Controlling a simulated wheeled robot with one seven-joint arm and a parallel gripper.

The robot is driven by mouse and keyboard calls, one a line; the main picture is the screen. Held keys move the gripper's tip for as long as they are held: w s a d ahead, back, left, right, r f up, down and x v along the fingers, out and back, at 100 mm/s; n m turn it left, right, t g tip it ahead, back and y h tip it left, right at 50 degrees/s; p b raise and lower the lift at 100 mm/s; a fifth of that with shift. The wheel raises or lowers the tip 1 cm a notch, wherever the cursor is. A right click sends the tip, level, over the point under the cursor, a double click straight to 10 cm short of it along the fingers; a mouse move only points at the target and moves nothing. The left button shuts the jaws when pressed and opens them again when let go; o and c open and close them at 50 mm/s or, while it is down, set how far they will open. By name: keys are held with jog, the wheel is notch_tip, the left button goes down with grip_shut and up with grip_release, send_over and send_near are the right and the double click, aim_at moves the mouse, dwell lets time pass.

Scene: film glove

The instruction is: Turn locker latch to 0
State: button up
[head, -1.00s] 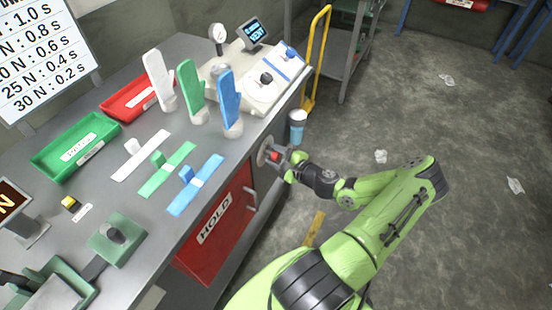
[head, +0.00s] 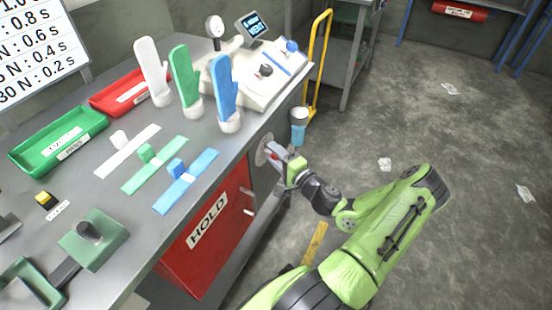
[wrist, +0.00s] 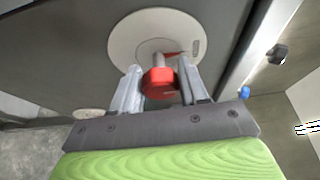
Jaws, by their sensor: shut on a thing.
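The locker latch is a round pale dial plate (wrist: 125,40) with a red knob (wrist: 160,83) on a short stem. It is on the upright side of the grey bench, where the plate also shows in the head view (head: 262,150). A thin red pointer on the plate points right in the wrist view, towards a small mark too small to read. My gripper (wrist: 162,88) is shut on the red knob, one finger on each side. In the head view my gripper (head: 282,156) partly hides the knob. The red locker door (head: 190,255), marked HOLD, is below and left of the latch.
A blue-and-white cylinder (head: 298,133) is close behind my gripper. A yellow rail (head: 318,70) and grey shelf stand beyond. Glove forms, trays and a machine (head: 262,85) are on the bench top. The floor to the right is mostly clear, with scattered paper scraps.

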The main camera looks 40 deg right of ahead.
dwell(0.3)
jog(key=o, duration=1)
jog(key=shift+c, duration=0.2)
jog(key=s+p, duration=0.2)
jog(key=s, duration=1.3)
jog(key=shift+s+a+p, duration=0.4)
jog(key=shift+f, duration=0.1)
